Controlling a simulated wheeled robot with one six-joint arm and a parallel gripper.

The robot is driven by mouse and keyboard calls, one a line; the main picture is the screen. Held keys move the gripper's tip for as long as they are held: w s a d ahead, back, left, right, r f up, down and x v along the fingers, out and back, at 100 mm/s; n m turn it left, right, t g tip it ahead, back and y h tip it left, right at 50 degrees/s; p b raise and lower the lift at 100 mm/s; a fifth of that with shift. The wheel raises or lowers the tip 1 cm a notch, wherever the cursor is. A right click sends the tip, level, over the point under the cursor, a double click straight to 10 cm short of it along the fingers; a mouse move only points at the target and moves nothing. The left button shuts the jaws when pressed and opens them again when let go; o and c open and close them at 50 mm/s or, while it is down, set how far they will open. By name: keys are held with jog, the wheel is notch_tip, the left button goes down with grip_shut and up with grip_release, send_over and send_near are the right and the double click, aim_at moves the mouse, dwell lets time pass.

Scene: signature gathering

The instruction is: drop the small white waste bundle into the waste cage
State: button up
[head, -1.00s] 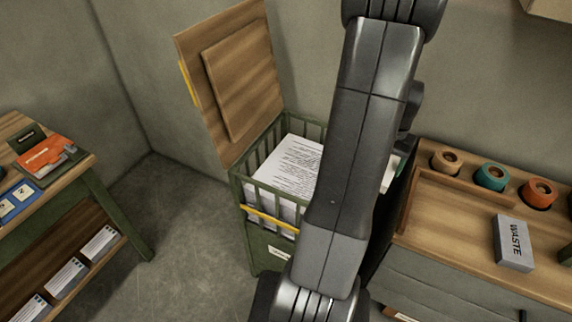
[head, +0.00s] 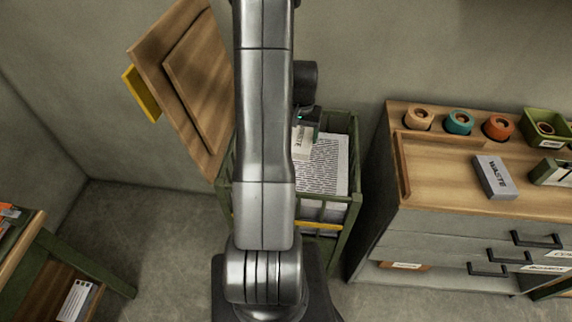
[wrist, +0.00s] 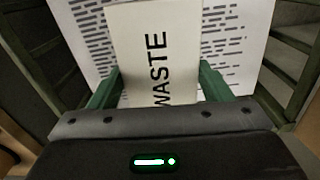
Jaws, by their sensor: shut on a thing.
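The small white waste bundle (wrist: 155,45), printed WASTE, is between the green fingers of my gripper (wrist: 157,82) in the wrist view. My gripper is shut on it. In the head view my gripper (head: 308,122) is partly behind my arm, with the bundle (head: 301,144) just below it. The waste cage (head: 353,212) is a green slatted bin with its wooden lid (head: 205,85) standing open at the left. The gripper and bundle are over the cage opening, above printed white sheets (head: 325,168) inside. The gap between bundle and sheets cannot be judged exactly.
My arm hides the cage's left part. A wooden-topped drawer cabinet (head: 450,190) stands close on the right, bearing a grey block marked WASTE (head: 495,177) and several coloured rolls. A green-legged table (head: 85,262) is at the lower left. Bare floor lies between table and cage.

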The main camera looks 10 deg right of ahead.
notch_tip(320, 180, down, 5)
jog(key=b, duration=0.2)
jog(key=shift+b, duration=0.35)
jog(key=o, duration=1.1)
jog(key=shift+o, duration=0.2)
notch_tip(320, 180, up, 14)
jog(key=shift+f+b, duration=0.1)
jog(key=shift+b, duration=0.3)
